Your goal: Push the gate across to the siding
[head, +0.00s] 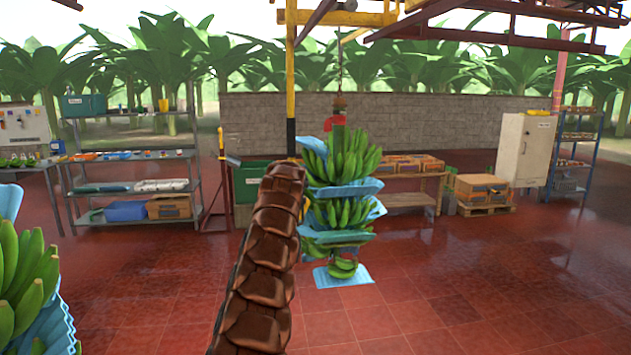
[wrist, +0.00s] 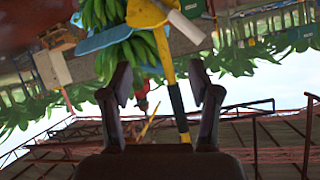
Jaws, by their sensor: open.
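An overhead yellow beam (head: 340,17) crosses the top of the head view, joined to a yellow and black post (head: 291,80). Dark red rails (head: 490,35) run overhead to the right. Which part is the gate or the siding I cannot tell. My gripper (wrist: 160,88) shows in the wrist view, its two dark fingers apart, with nothing held between them. Beyond the fingers, the wrist view shows a yellow and black pole (wrist: 172,82) and a yellow piece (wrist: 146,14) with a pale part beside it. In the head view my brown arm rises at centre; its gripper is not discernible there.
A banana stem (head: 342,212) with blue sheets hangs from a red hook just right of my arm. Another banana stem (head: 28,280) stands close at left. Shelves (head: 135,180), a crate table (head: 400,185) and a white cabinet (head: 525,150) line the back. The right floor is clear.

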